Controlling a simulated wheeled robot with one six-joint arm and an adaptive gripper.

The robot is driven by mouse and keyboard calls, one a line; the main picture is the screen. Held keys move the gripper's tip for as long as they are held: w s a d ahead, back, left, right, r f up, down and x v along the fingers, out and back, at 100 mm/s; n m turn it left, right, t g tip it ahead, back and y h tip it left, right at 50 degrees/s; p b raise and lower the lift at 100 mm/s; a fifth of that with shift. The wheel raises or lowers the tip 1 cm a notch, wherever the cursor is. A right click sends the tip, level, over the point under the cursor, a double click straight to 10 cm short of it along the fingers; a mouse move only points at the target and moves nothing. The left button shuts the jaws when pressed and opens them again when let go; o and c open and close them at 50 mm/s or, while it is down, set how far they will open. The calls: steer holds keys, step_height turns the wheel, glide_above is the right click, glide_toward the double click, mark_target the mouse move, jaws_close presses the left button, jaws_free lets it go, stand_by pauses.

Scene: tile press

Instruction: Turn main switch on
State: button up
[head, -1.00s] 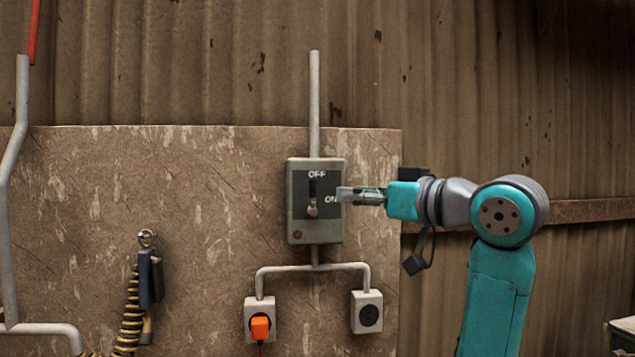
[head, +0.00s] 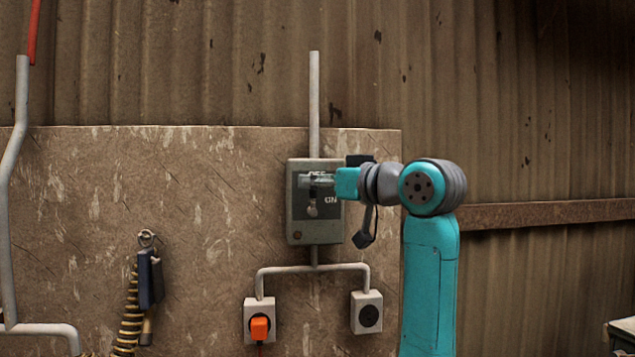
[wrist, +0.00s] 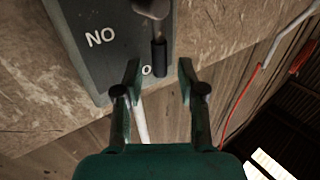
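The main switch is a grey box (head: 298,226) on the board, with OFF marked above and ON lower right. Its lever knob (head: 312,211) is at the lower end of the slot, about level with ON. The knob also shows at the top of the wrist view (wrist: 153,9), with the dark slot (wrist: 158,57) running from it towards the OFF lettering, which is mostly hidden. My gripper (head: 307,181) is in front of the upper part of the box, above the knob. In the wrist view its two fingers (wrist: 160,82) are apart with nothing between them.
Two sockets hang below the switch; an orange plug (head: 260,328) is in the left one and the right one (head: 367,312) is empty. A conduit (head: 314,100) rises above the box. A tool with a coiled hose (head: 150,280) hangs at lower left.

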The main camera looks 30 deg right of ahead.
steer(key=shift+w+a, duration=0.1)
steer(key=shift+w, duration=0.1)
jaws_close()
stand_by(0.3)
steer(key=d+f+m+t+h, duration=0.1)
steer(key=m+t, duration=0.1)
steer(key=m, duration=0.3)
steer(key=s+d+f+m+t+h, duration=0.1)
steer(key=d+m+t+h, duration=0.1)
steer(key=m, duration=0.3)
steer(key=d+f+m+t+h, duration=0.1)
steer(key=f+m+t+h, duration=0.1)
steer(key=m, duration=0.3)
steer(key=shift+s+d+t, duration=0.25)
steer(key=shift+d+t, duration=0.05)
steer(key=shift+d, duration=0.05)
steer(key=f+m+h, duration=0.1)
steer(key=m+h, duration=0.1)
steer(key=m, duration=0.1)
steer(key=f+m+h, duration=0.1)
steer(key=m+h, duration=0.4)
steer(key=m, duration=0.1)
steer(key=shift+s+d+f+m+h, duration=0.1)
steer(key=shift+d+f+m+h, duration=0.2)
steer(key=shift+f, duration=0.1)
steer(key=shift+f+m, duration=0.1)
steer(key=shift+m, duration=0.2)
